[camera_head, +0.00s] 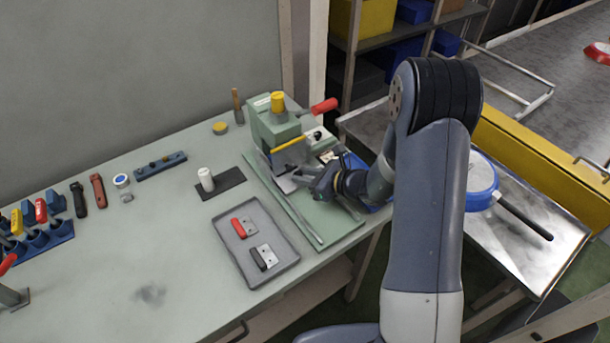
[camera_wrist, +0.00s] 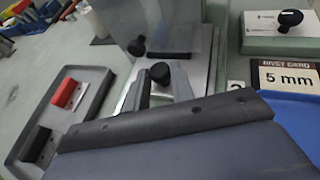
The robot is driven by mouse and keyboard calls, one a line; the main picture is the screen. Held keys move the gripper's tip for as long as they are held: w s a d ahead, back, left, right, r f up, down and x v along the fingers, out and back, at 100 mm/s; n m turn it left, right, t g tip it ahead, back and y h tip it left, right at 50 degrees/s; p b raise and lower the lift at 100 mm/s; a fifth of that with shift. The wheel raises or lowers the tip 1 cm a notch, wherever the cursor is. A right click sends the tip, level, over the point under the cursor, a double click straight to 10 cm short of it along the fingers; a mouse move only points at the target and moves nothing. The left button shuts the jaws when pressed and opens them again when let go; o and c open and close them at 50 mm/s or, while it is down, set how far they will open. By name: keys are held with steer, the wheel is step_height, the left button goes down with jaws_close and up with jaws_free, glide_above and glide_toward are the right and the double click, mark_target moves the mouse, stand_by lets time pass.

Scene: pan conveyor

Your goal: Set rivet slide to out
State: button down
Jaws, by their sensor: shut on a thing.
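My gripper (camera_wrist: 160,88) is at the front of the green riveting press (camera_head: 273,128). In the wrist view its fingertips are on either side of a black round knob (camera_wrist: 160,72), and it is shut on this knob. The knob stands in front of a pale metal plate, partly hidden by the fingers. I cannot tell for sure that it belongs to the rivet slide, nor which position the slide is in. In the head view my wrist hides the knob and most of the slide area.
A second black knob (camera_wrist: 137,46) is close behind, and a third knob (camera_wrist: 290,18) sits on the green block at right. A "RIVET CARD 5 mm" sign (camera_wrist: 288,78) stands beside a blue tray. A grey tray (camera_head: 284,274) holds red and black handles. A blue-rimmed pan (camera_head: 484,200) lies right.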

steer(key=shift+s+d, duration=0.25)
steer(key=shift+s, duration=0.1)
steer(key=s+d+b, duration=0.1)
steer(key=s+d, duration=0.2)
steer(key=s, duration=0.1)
steer(key=s+d+b, duration=0.2)
steer(key=s, duration=0.2)
steer(key=s+d+b, duration=0.1)
steer(key=s+d, duration=0.2)
steer(key=s, duration=0.2)
steer(key=shift+d, duration=0.35)
steer(key=shift+s, duration=0.1)
steer(key=c, duration=1.3)
jaws_free()
steer(key=shift+s+d, duration=0.1)
steer(key=shift+d, duration=0.05)
steer(key=shift+o, duration=0.2)
steer(key=v, duration=1.1)
